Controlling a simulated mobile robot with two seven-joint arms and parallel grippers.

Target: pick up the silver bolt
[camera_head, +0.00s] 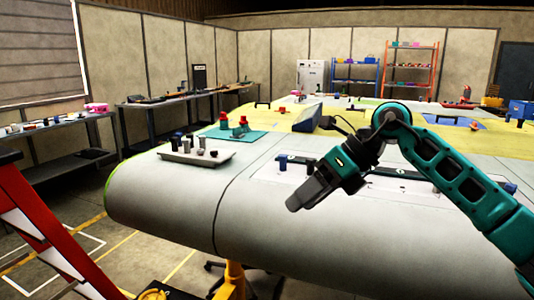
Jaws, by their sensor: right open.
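A pale grey tray (172,157) sits on the wing near its left end. Several small bolts stand in it: dark blue ones at its left and a silver bolt (201,142) right of them. A smaller greyish piece (214,153) is at the tray's right; I cannot tell whether it is also a bolt. My right gripper (296,204) is open, over the grey wing surface, right of and nearer than the tray, apart from the bolts. Its jaws look empty, but the gap is hard to see. My left gripper is out of view.
A teal mat (248,135) with red-topped items lies behind the tray. A dark blue bolt (283,161) stands on a light strip beyond my right gripper. A red ladder (35,220) stands at left. The wing surface (170,200) before the tray is clear.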

